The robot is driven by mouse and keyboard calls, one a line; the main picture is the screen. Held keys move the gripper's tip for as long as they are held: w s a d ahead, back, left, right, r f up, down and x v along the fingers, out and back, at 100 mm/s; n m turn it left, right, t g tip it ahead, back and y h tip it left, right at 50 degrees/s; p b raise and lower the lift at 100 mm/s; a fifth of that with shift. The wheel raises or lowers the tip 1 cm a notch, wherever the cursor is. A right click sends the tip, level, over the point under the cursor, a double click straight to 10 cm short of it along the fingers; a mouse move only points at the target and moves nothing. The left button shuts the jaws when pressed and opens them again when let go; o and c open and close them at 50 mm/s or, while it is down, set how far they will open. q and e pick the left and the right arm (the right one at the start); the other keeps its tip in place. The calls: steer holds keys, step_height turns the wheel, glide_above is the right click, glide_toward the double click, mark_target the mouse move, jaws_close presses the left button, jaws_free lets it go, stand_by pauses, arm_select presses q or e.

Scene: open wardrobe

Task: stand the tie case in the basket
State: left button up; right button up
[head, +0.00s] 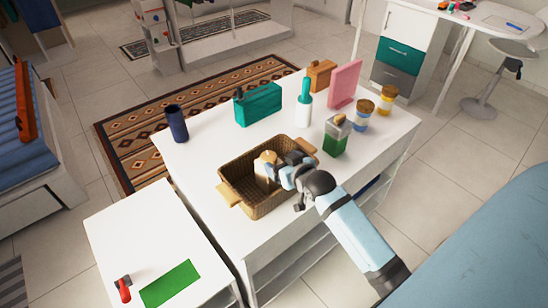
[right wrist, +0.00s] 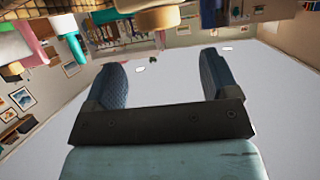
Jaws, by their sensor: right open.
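A woven brown basket (head: 236,166) with tan handles sits on the white table. My left gripper is not in view.
A lower white table (head: 140,225) is at front left.

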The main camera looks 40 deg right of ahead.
steer(key=s+a+f+n+g+y, duration=0.1)
steer(key=s+a+f+n+y, duration=0.1)
steer(key=s+a+f, duration=0.5)
steer(key=s+a+f+n+g+y, duration=0.1)
steer(key=s+a+f, duration=0.6)
steer(key=s, duration=0.7)
steer(key=shift+a+n+g+y, duration=0.3)
steer(key=shift+a+n+y, duration=0.15)
steer(key=shift+a, duration=0.75)
step_height(320, 180, up, 9)
steer(key=p, duration=0.8)
steer(key=shift+d+f+p, duration=0.2)
steer(key=shift+p, duration=0.1)
